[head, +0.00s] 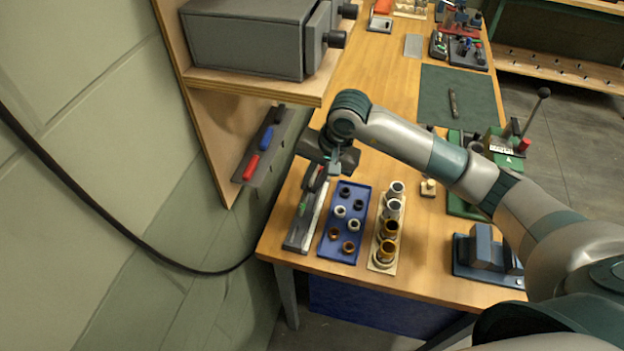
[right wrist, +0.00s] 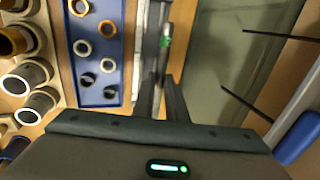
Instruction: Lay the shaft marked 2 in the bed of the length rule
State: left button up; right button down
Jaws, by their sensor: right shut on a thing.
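The length rule (head: 311,218) lies at the table's left end, a long grey bed with a pale strip along its right side. It also shows in the right wrist view (right wrist: 150,42). My right gripper (head: 327,172) is over its far part, pointing down. In the right wrist view its fingers (right wrist: 161,82) are shut on a thin grey shaft (right wrist: 167,28) with a green band. The shaft runs lengthwise along the bed, at or just above it; contact cannot be told. The number on the shaft is not readable. My left gripper is out of view.
A blue tray (head: 338,245) with several rings stands right of the rule, then a wooden rack (head: 383,267) with several cylinders. A wooden shelf (head: 257,83) with a grey box (head: 245,40) overhangs the left side. A green mat (head: 465,105) lies farther back.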

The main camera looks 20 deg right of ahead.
jog(key=shift+f+b, duration=0.75)
jog(key=shift+f, duration=1.65)
jog(key=shift+f+b, duration=1.35)
jog(key=shift+b, duration=0.1)
jog(key=shift+s, duration=0.1)
jog(key=shift+s+f, duration=0.1)
jog(key=shift+f, duration=0.1)
